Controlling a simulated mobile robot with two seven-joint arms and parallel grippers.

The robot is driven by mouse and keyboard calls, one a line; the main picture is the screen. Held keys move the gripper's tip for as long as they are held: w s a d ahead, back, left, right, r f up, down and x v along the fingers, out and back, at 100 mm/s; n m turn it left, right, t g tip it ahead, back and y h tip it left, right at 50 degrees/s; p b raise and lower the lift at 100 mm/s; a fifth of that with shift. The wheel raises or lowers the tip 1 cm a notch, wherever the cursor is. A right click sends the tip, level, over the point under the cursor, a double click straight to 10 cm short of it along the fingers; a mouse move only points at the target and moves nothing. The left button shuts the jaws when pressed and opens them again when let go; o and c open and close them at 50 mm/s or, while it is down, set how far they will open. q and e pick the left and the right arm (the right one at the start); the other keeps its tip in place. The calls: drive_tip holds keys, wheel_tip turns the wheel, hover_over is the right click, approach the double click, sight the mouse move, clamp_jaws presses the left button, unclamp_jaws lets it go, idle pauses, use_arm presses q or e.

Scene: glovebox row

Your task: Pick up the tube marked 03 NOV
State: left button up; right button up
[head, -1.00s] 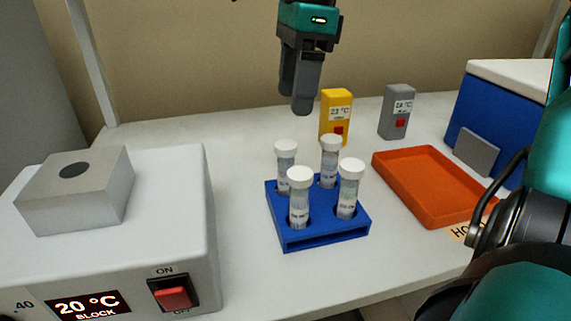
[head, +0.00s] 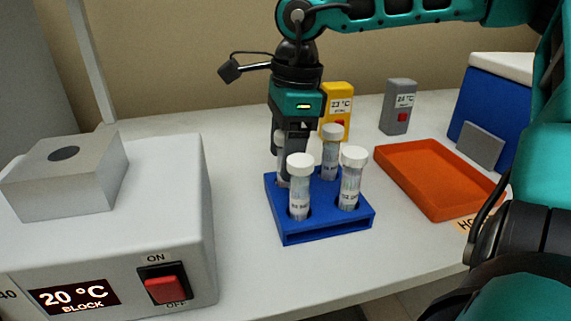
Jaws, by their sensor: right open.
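A blue rack (head: 318,234) holds several white-capped tubes upright. They are a front left tube (head: 299,190), a front right tube (head: 350,182), a back right tube (head: 330,155) and a back left tube (head: 281,157). Their labels are too small to read surely, so I cannot tell which is marked 03 NOV. My right gripper (head: 286,158) points down at the back left tube, its open fingers at the tube's upper part. The gripper hides that tube's cap, and the front left tube covers part of the fingers. My left gripper is not in view.
A heating block unit (head: 190,220) reading 20 °C stands at left. An orange tray (head: 425,200) lies right of the rack. A yellow thermometer (head: 337,92), a grey one (head: 398,108) and a blue box with white lid (head: 490,100) stand behind.

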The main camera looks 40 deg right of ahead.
drive_tip(key=shift+c, duration=0.3)
drive_tip(key=c, duration=1.1)
drive_tip(key=shift+o, duration=0.2)
drive_tip(key=shift+r, duration=0.1)
